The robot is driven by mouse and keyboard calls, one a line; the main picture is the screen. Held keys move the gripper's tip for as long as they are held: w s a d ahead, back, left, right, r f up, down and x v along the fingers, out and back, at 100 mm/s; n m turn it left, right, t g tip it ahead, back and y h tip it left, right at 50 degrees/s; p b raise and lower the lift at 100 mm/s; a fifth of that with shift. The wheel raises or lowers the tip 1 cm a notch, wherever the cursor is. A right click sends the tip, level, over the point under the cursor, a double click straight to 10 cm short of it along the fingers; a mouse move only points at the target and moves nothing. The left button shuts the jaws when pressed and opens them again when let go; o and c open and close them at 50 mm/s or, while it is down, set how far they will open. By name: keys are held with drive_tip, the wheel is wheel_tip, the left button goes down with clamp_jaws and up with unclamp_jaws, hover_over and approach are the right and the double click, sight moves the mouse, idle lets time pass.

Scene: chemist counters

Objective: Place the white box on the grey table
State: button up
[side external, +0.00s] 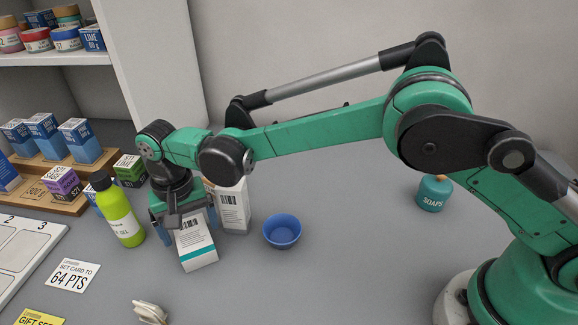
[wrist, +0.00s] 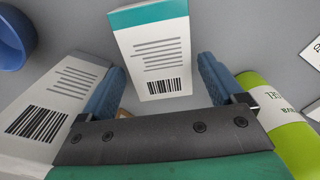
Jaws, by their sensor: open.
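A white box with a teal stripe, printed lines and a barcode (side external: 197,246) stands on the grey table (side external: 330,285). My gripper (side external: 188,226) is low over this box, its blue fingers open and apart on either side of it. In the wrist view the striped box (wrist: 150,52) shows between the two fingers, with a gap to the right finger. A second white box with a barcode (side external: 235,206) stands just behind and to the right; in the wrist view this second box (wrist: 50,112) is beside the left finger. My gripper partly hides both boxes in the side view.
A yellow-green bottle (side external: 121,212) stands close to my gripper's left. A blue bowl (side external: 282,231) is right of the boxes. Small boxes on a wooden stand (side external: 45,190) and cards (side external: 73,275) are at left. A teal soap jar (side external: 434,193) is right.

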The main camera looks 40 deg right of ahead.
sight(191, 232)
drive_tip(key=shift+f, duration=0.8)
drive_tip(key=c, duration=1.2)
drive_tip(key=shift+o, duration=0.2)
drive_tip(key=shift+r, duration=0.15)
wheel_tip(191, 232, up, 17)
drive_tip(key=s+d+n, duration=0.1)
drive_tip(key=s+d, duration=0.1)
drive_tip(key=d, duration=1)
drive_tip(key=s+d+n, duration=0.1)
drive_tip(key=s+d, duration=0.2)
drive_tip(key=d, duration=1)
drive_tip(key=shift+r, duration=0.1)
